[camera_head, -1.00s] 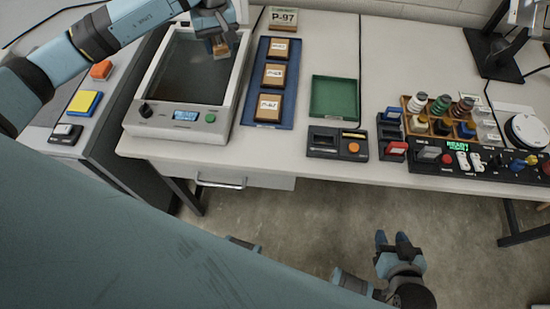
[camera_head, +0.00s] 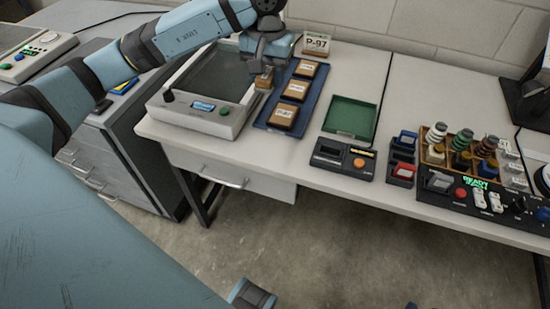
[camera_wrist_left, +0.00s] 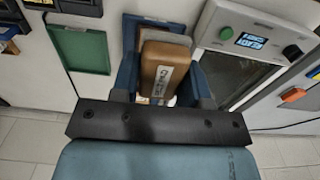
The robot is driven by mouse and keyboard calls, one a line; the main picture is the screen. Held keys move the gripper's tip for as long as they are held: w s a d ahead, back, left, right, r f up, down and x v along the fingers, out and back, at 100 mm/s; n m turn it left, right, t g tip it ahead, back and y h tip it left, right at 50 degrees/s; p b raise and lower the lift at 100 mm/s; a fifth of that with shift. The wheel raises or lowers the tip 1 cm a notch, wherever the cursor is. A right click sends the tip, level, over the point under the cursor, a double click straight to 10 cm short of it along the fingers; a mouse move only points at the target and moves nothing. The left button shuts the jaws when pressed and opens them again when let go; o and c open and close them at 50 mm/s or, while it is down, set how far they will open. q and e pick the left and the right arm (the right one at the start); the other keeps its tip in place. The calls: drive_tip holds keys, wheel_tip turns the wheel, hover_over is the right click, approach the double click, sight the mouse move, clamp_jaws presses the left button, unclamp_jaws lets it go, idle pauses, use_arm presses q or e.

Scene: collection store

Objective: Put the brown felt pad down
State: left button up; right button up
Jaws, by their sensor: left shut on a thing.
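My left gripper (camera_head: 266,66) is shut on the brown felt pad (camera_head: 264,79), over the gap between the glass-topped device and the blue tray (camera_head: 270,123). In the left wrist view the pad (camera_wrist_left: 163,72) is an upright brown block with a pale label, between blue fingers (camera_wrist_left: 128,75). A framed tile behind it is partly hidden. I cannot tell whether the pad touches anything below. Only a sliver of what may be my right gripper (camera_head: 411,306) shows at the bottom edge.
The glass-topped device (camera_head: 200,115) stands left of the tray. Three labelled brown-framed tiles (camera_head: 294,90) lie in the tray. A green tray (camera_head: 351,116) and a black box with an orange button (camera_head: 343,159) stand to the right. Bare table lies between these and the blue tray.

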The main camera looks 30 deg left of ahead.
use_arm(q)
drive_tip(key=shift+s+d+f, duration=0.1)
drive_tip(key=shift+s+f, duration=0.05)
drive_tip(key=shift+f, duration=0.05)
drive_tip(key=b, duration=0.2)
hover_over(270, 147)
wheel_tip(270, 147, down, 15)
drive_tip(key=shift+r, duration=0.1)
wheel_tip(270, 147, down, 4)
drive_tip(key=shift+f+b, duration=0.2)
drive_tip(key=shift+b, duration=0.15)
drive_tip(key=shift+f, duration=0.3)
drive_tip(key=shift+r, duration=0.1)
use_arm(e)
drive_tip(key=shift+a+f, duration=0.15)
drive_tip(key=shift+f, duration=0.05)
